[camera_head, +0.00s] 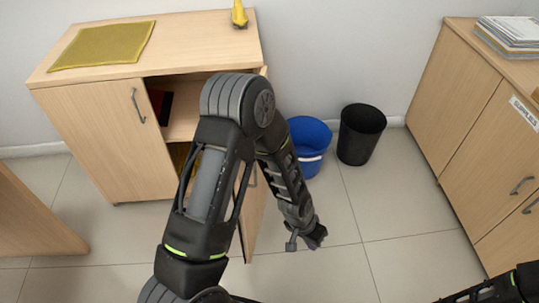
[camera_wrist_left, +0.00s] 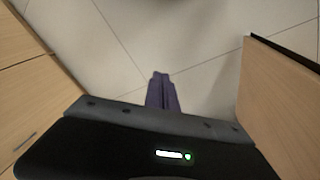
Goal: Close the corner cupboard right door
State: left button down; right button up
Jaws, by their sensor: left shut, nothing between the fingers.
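The corner cupboard (camera_head: 105,130) is light wood and stands at the left in the head view. Its left door is shut, with a grey handle (camera_head: 138,106). Its right door (camera_head: 254,214) stands open, swung out towards me and partly hidden behind my left arm. My left gripper (camera_head: 312,240) is on the right of that door, low over the floor and apart from it. The gripper is shut and empty; its closed fingers show in the left wrist view (camera_wrist_left: 161,90). Wooden panels flank it there; I cannot tell which is the door. My right gripper is out of view.
A blue bucket (camera_head: 308,143) and a black bin (camera_head: 361,134) stand right of the cupboard. A yellow mat (camera_head: 103,45) and yellow object (camera_head: 239,14) are on top. Another wooden cabinet (camera_head: 455,90) with papers (camera_head: 512,34) stands at right. Tiled floor between is clear.

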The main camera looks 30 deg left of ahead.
pick_arm(q)
jog(key=w+a+r+m+y+p, duration=0.1)
jog(key=w+a+r+p, duration=0.1)
jog(key=w+r+p, duration=0.3)
jog(key=w+a+r+m+p, duration=0.1)
jog(key=w+a+r, duration=0.1)
jog(key=r, duration=0.5)
jog(key=w+a+r+m+g+y+p, duration=0.1)
jog(key=a+r+m+g+p, duration=0.1)
jog(key=a+r, duration=0.3)
jog(key=a+r+m+g+y+p, duration=0.1)
jog(key=a+r, duration=0.5)
jog(key=r, duration=0.7)
jog(key=shift+w+r+m+g+y+p, duration=0.15)
jog(key=shift+w+m+g+y+p, duration=0.3)
jog(key=shift+y+p, duration=0.3)
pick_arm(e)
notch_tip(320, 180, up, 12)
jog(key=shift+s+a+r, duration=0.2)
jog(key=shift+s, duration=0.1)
pick_arm(q)
jog(key=shift+s, duration=0.1)
jog(key=s+a+f+p, duration=0.1)
jog(key=s+a+f, duration=0.2)
jog(key=f, duration=0.6)
jog(key=shift+s+a+f+p, duration=0.35)
jog(key=shift+s+f, duration=0.05)
jog(key=shift+s, duration=0.7)
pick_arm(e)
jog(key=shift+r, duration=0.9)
